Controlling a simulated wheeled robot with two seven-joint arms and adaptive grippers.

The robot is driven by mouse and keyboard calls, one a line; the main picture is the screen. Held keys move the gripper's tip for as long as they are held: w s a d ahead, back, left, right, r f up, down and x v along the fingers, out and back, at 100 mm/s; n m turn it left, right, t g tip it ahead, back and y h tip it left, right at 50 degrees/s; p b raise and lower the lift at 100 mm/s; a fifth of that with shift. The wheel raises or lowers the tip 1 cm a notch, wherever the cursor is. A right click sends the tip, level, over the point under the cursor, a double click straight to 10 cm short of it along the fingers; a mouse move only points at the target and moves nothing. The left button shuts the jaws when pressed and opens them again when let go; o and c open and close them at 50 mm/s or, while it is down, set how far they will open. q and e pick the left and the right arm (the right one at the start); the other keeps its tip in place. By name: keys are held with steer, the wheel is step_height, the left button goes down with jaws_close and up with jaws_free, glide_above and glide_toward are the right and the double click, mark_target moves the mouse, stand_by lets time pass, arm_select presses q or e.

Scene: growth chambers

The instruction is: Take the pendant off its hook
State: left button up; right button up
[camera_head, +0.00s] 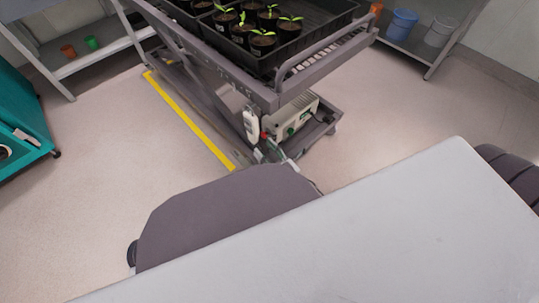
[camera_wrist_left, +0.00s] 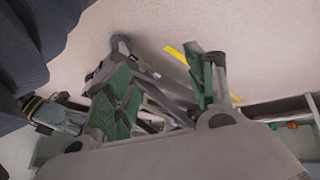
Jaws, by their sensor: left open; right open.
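The pendant (camera_head: 251,124), a small white handset, hangs upright at the side of the grey lift cart, below its top frame. The hook behind it is too small to make out. My right gripper (camera_head: 271,152) is just below and to the right of the pendant, apart from it in the picture; its fingers are small and partly hidden by my arm. My left gripper (camera_wrist_left: 165,85) shows in the left wrist view with its green-padded fingers spread and nothing between them. It is not visible in the head view.
The lift cart's top (camera_head: 266,95) carries a black tray (camera_head: 330,12) of potted seedlings. A white box with a green knob (camera_head: 292,118) sits on its base. A yellow floor line (camera_head: 190,120) runs left of the cart.

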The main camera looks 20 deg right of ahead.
mark_target(257, 141)
steer(key=shift+w+a+r, duration=0.1)
steer(key=shift+w+a, duration=0.15)
steer(key=shift+w, duration=0.4)
steer(key=shift+x, duration=2.1)
arm_select(q)
steer(key=shift+w+f, duration=0.1)
steer(key=shift+f, duration=0.15)
arm_select(e)
steer(key=shift+w+a+r, duration=0.2)
steer(key=shift+w+a, duration=0.05)
steer(key=shift+w, duration=0.4)
jaws_close()
arm_select(q)
steer(key=shift+s+f, duration=0.15)
steer(key=shift+s, duration=0.15)
